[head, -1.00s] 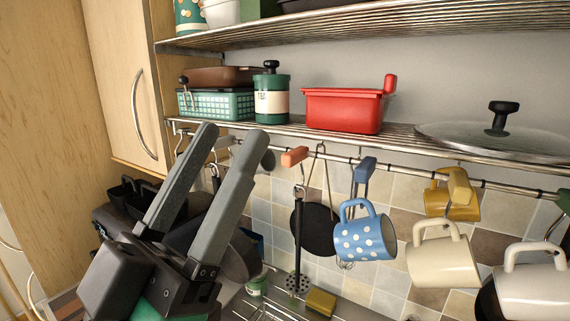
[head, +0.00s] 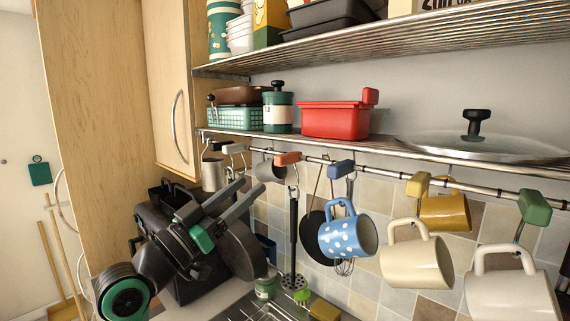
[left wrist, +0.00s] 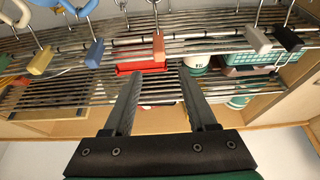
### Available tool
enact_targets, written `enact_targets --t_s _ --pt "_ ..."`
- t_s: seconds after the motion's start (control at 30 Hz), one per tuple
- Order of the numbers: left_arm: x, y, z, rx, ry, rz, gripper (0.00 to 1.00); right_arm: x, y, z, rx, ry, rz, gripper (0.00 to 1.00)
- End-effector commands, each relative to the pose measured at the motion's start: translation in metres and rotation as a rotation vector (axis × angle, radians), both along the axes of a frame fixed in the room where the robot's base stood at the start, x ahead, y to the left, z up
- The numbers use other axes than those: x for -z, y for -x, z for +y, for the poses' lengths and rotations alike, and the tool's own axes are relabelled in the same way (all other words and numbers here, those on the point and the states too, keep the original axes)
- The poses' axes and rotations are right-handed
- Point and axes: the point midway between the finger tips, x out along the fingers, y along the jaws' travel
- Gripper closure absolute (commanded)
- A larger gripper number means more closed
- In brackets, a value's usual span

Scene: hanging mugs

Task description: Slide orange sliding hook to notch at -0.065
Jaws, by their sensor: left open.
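The orange sliding hook (head: 288,158) hangs on the metal rail (head: 385,178) below the shelf, between a grey hook with a metal cup and the blue hook (head: 341,169). A black-handled masher (head: 294,225) hangs from it. My left gripper (head: 253,187) is open and empty, left of the orange hook and a little lower in the head view. In the left wrist view, the orange hook (left wrist: 158,47) lies just beyond the open fingertips (left wrist: 160,75), roughly in line with the gap between them. My right gripper is not in view.
A blue dotted mug (head: 345,238), cream mugs (head: 415,264) and a yellow mug hang to the right. A green hook (head: 535,207) is at far right. A red box (head: 333,120) and a glass lid stand on the shelf (head: 450,152) above.

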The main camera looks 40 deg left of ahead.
Motion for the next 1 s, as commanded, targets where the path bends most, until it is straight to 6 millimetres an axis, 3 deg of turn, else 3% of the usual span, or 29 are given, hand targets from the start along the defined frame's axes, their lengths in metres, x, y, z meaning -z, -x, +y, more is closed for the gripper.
enact_targets --t_s 0.17,0.3,0.5,0.7,0.93,1.0 --pt "-0.007 -0.024 -0.002 0.004 0.001 -0.001 0.43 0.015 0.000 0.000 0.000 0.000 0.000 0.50" --pt "-0.028 -0.055 -0.003 0.004 0.002 0.003 0.43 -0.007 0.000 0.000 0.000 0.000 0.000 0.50" --pt "-0.041 -0.089 -0.002 0.003 0.000 0.001 0.43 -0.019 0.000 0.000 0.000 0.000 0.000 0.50" --pt "-0.044 -0.103 -0.002 0.001 0.001 -0.001 0.43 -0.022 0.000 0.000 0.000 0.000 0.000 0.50" --pt "-0.043 -0.104 -0.002 0.001 0.000 -0.001 0.43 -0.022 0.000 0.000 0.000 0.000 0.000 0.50" --pt "-0.043 -0.104 -0.002 0.001 0.000 -0.001 0.52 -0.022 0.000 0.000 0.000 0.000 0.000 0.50"
